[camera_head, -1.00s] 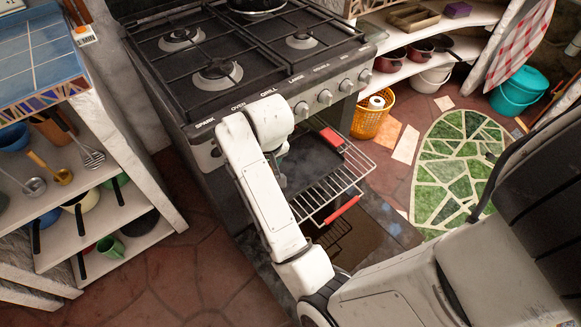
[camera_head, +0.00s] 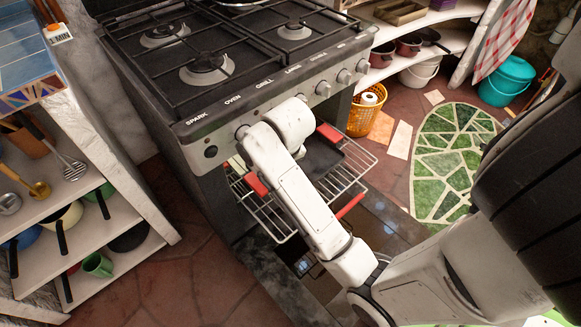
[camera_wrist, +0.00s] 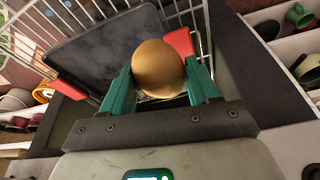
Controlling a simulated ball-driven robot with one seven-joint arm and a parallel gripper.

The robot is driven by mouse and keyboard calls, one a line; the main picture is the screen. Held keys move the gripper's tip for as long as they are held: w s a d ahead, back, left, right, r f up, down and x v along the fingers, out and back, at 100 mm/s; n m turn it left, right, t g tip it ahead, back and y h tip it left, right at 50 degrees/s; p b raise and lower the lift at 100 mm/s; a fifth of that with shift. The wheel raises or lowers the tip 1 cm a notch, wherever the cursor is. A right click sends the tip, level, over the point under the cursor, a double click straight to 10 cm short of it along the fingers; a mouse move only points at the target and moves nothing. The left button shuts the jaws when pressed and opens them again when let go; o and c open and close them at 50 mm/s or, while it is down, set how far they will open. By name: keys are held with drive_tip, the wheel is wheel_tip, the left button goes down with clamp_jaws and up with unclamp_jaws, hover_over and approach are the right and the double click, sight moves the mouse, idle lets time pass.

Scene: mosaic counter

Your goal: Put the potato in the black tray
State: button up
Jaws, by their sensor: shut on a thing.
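The potato (camera_wrist: 158,58) is brown and smooth in the wrist view, held between the teal fingers of my gripper (camera_wrist: 160,76). The gripper is shut on it. The black tray (camera_wrist: 95,52) lies on the wire rack, beyond the potato and to its left in the wrist view. In the head view part of the black tray (camera_head: 322,156) shows on the rack, to the right of my arm. The potato appears near the tray's edge; its height above the rack is unclear. My arm hides the gripper and potato in the head view.
The wire rack (camera_head: 347,180) extends from the open oven under the stove (camera_head: 235,70), with red pieces (camera_head: 328,133) at its edges. Shelves with pans and utensils (camera_head: 95,235) stand at left. An orange basket (camera_head: 362,118) is right of the stove.

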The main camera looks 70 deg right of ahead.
drive_tip(key=d+f, duration=0.3)
drive_tip(key=d, duration=0.1)
drive_tip(key=d+f, duration=0.4)
drive_tip(key=shift+w+d+f, duration=0.1)
drive_tip(key=shift+f, duration=1.6)
drive_tip(key=shift+f, duration=0.15)
drive_tip(key=o, duration=1.2)
drive_tip(key=p+v, duration=0.2)
drive_tip(key=v, duration=1)
drive_tip(key=shift+p, duration=0.3)
